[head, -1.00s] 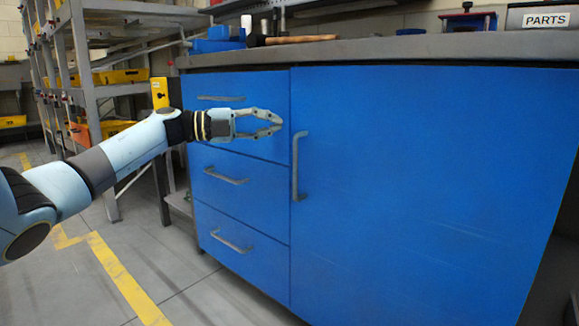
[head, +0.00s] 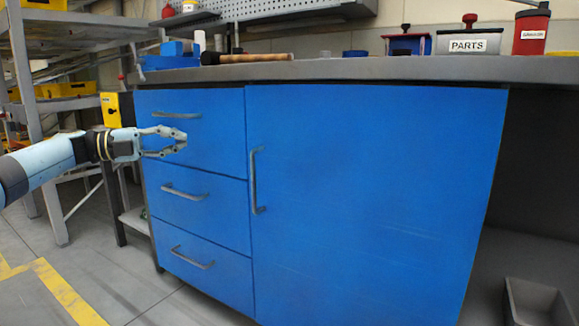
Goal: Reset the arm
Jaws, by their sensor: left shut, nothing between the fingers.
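My left gripper (head: 184,142) comes in from the left side of the head view. It is shut and empty, in front of the top drawer of the blue cabinet (head: 370,200). Its fingertips appear just below the top drawer's handle (head: 177,115); I cannot tell whether they touch the drawer front. The door handle (head: 256,180) is to the right, apart from the gripper. The drawers and the door are closed. My right gripper is not in view.
The worktop (head: 350,69) carries a hammer-like tool (head: 247,58), a PARTS box (head: 468,42) and a red container (head: 531,33). A metal shelf rack (head: 30,100) stands at the left. A grey bin (head: 538,302) sits at the lower right. Open floor lies at the lower left.

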